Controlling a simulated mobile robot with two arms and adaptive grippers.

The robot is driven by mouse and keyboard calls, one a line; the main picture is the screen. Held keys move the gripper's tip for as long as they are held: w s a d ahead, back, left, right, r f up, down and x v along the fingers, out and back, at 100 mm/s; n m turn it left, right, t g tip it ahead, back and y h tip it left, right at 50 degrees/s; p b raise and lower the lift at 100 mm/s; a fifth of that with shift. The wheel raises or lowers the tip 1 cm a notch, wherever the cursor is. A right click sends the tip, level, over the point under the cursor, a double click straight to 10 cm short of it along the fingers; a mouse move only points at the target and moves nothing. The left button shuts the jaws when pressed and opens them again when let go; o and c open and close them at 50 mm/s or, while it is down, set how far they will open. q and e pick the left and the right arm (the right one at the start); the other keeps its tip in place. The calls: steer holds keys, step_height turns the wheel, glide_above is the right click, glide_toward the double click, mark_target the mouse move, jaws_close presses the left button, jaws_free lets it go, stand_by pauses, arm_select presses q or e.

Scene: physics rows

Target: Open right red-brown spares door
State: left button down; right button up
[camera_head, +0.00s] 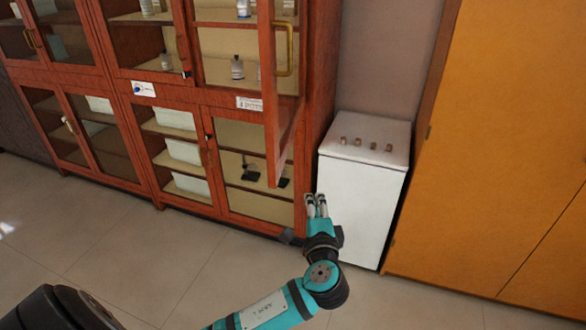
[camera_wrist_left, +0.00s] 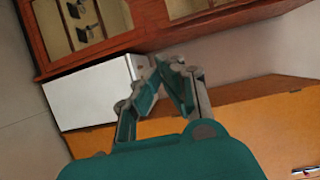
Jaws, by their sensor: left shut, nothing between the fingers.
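The red-brown cabinet (camera_head: 318,60) has glass doors in an upper and a lower row. My left gripper (camera_head: 317,200) is shut and empty, below and right of the open door's lower corner, in front of the white unit. In the left wrist view its fingertips (camera_wrist_left: 170,62) meet, with cabinet and white unit beyond. I cannot read which door label says spares. My right gripper is out of view.
A white unit (camera_head: 360,200) with several small knobs on top stands right of the cabinet. A tall orange cabinet (camera_head: 490,130) stands further right. A small label (camera_head: 250,103) sits below the upper shelves. The tiled floor (camera_head: 110,230) in front is clear.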

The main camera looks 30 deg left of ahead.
arm_select(q)
steer(key=w+a+r+p, duration=0.2)
steer(key=w+a+p, duration=0.3)
steer(key=a, duration=0.5)
steer(key=shift+w+a+r+n+y, duration=0.25)
steer(key=shift+w+n+y, duration=0.05)
steer(key=shift+w+y, duration=0.1)
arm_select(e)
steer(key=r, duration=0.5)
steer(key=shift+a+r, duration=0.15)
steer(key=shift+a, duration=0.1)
